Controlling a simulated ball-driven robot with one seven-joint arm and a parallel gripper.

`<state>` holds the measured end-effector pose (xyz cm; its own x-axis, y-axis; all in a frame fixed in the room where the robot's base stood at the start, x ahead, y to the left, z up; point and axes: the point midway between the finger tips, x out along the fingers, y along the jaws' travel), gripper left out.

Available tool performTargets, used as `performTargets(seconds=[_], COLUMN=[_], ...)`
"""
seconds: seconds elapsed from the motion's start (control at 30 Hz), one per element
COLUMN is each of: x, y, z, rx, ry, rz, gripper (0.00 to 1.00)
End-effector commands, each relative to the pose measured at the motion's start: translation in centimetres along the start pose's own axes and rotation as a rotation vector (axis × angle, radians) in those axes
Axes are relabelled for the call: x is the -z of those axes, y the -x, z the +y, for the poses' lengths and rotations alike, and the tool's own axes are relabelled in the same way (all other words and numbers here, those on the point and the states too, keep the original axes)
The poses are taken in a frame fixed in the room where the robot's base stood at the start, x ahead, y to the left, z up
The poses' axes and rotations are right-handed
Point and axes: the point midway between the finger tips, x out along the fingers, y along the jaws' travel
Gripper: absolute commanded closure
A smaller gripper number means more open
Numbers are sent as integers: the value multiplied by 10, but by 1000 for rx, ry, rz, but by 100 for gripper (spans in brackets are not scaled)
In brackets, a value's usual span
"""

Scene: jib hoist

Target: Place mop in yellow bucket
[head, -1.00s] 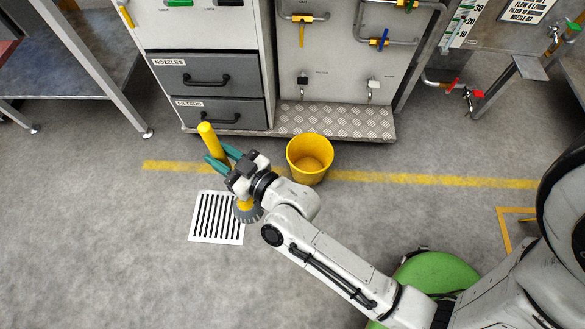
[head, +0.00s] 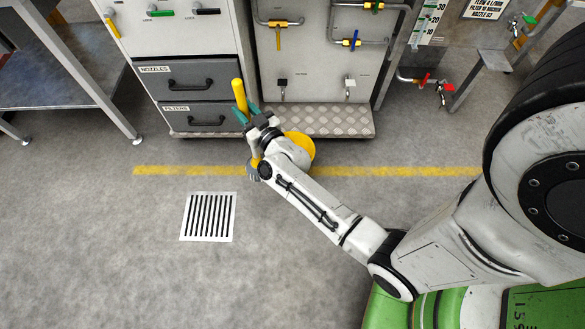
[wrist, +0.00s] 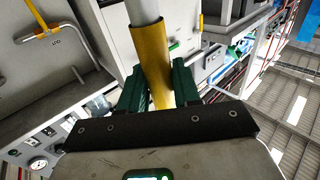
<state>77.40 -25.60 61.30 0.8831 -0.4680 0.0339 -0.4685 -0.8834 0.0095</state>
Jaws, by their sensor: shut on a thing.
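The mop has a thick yellow handle (head: 239,95), standing nearly upright and leaning slightly. My gripper (head: 248,112) is shut on this handle, with its green fingers on either side. The handle (wrist: 152,60) also shows between the fingers in the wrist view. The grey mop head (head: 253,173) shows only partly below my wrist, mostly hidden by my arm. The yellow bucket (head: 304,145) stands right of the mop; my forearm covers much of it. I cannot tell how far the mop head is from the bucket or the floor.
A grey drawer cabinet (head: 190,88) and a tread-plate ledge (head: 330,122) stand behind the mop and bucket. A yellow floor line (head: 190,171) runs across in front. A white striped floor grate (head: 208,217) lies to the front left. The floor around it is clear.

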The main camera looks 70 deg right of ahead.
Motion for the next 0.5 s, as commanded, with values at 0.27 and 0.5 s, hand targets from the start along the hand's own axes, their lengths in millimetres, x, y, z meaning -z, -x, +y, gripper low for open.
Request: performTargets(seconds=[0.27,0.5], x=[-1,-8], y=[-18,-23], z=[71,121], rx=[-162,-285], ry=[7,10], rz=[12,18], gripper=[98,98])
